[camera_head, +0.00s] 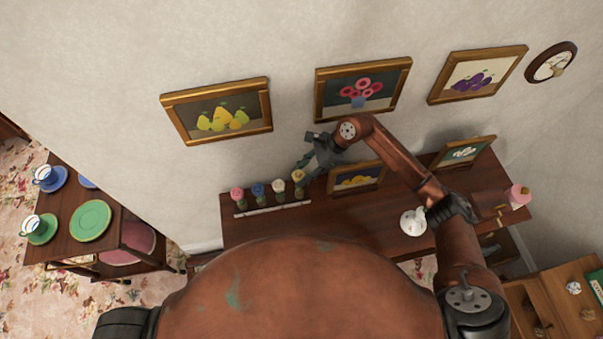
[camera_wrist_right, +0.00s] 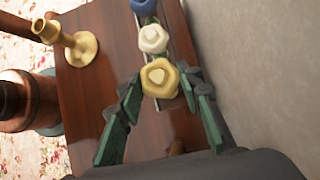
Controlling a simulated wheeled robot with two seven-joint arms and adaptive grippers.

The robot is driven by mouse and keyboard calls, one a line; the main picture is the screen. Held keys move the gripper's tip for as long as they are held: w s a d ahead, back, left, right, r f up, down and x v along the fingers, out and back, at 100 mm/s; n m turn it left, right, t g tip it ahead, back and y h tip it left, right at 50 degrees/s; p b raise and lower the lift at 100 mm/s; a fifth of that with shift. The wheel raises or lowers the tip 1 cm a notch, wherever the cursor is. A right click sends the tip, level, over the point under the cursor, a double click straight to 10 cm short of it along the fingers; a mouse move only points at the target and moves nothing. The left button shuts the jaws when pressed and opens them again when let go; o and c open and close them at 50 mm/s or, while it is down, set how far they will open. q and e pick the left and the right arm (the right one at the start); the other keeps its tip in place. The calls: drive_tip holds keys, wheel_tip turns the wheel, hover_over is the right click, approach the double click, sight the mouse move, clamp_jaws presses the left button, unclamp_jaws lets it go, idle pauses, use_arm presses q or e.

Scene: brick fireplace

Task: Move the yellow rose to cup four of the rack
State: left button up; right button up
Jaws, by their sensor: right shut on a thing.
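The yellow rose (camera_head: 299,176) is at the right end of the row of flowers in the head view. It also shows in the right wrist view (camera_wrist_right: 159,78), between the green fingers. My right gripper (camera_head: 308,163) reaches down from above and is shut on the yellow rose. The rack (camera_head: 272,210) is a pale strip on the dark wooden table, with a pink rose (camera_head: 237,194), a blue rose (camera_head: 258,191) and a white rose (camera_head: 279,187) along it. The yellow rose's lower end is hard to make out, so I cannot tell whether it rests in a cup. My left gripper is not in view.
A framed picture (camera_head: 357,178) stands on the table close right of the flowers. A white object (camera_head: 413,221) stands farther right. A brass candlestick (camera_wrist_right: 76,45) shows in the wrist view. The wall rises close behind the rack. A tea cart (camera_head: 60,240) stands left.

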drive_tip(key=shift+b, duration=0.55)
idle(0.6)
idle(0.5)
drive_tip(key=shift+f+b, duration=2)
drive_tip(key=shift+b, duration=0.1)
drive_tip(key=o, duration=1)
drive_tip(key=shift+o, duration=0.2)
drive_tip(key=v, duration=1.2)
